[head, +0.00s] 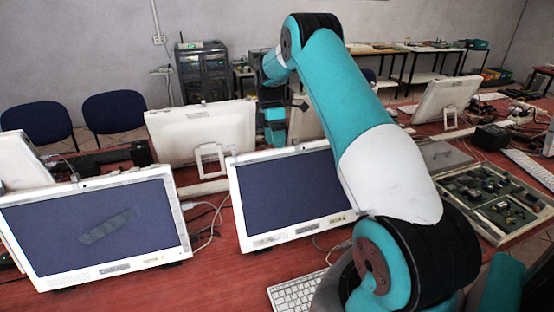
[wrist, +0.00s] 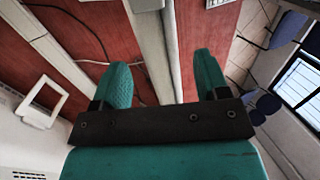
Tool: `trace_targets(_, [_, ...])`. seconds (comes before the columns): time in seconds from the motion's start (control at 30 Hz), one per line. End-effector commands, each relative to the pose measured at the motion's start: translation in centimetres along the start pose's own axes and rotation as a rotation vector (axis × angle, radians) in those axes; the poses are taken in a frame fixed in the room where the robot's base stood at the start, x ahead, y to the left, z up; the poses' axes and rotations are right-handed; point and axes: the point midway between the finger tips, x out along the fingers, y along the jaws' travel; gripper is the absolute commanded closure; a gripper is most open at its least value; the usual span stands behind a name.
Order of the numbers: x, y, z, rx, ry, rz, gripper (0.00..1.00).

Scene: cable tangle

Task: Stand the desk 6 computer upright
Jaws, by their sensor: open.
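Several white all-in-one computers stand on red desks. In the head view, one front computer (head: 290,195) faces me with a dark screen, leaning back, its right part hidden by my arm. Another front computer (head: 90,232) is to its left. Both have small labels too small to read surely, so I cannot tell which is desk 6. Behind them, a computer (head: 198,133) shows its white back and stand. My gripper (head: 275,127) hangs open between that back and a partly hidden computer (head: 306,118). In the wrist view, my gripper (wrist: 162,78) is open over a white strip, with nothing held.
Loose cables (head: 207,217) lie between the front computers. A keyboard (head: 296,291) is at the front edge. Trays of circuit boards (head: 495,195) and another computer (head: 446,100) are at right. Blue chairs (head: 115,110) stand behind at left. A stand frame (wrist: 42,100) shows in the wrist view.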

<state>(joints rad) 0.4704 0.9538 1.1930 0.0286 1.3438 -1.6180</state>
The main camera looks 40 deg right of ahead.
Motion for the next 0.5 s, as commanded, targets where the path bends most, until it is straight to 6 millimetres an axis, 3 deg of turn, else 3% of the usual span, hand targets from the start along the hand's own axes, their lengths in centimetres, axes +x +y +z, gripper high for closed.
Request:
trace_targets(0.23, [4.2, -0.1, 0.0, 0.001, 0.0, -0.004, 0.32])
trace_targets(0.5, [5.9, 0.0, 0.0, 0.001, 0.0, 0.0, 0.32])
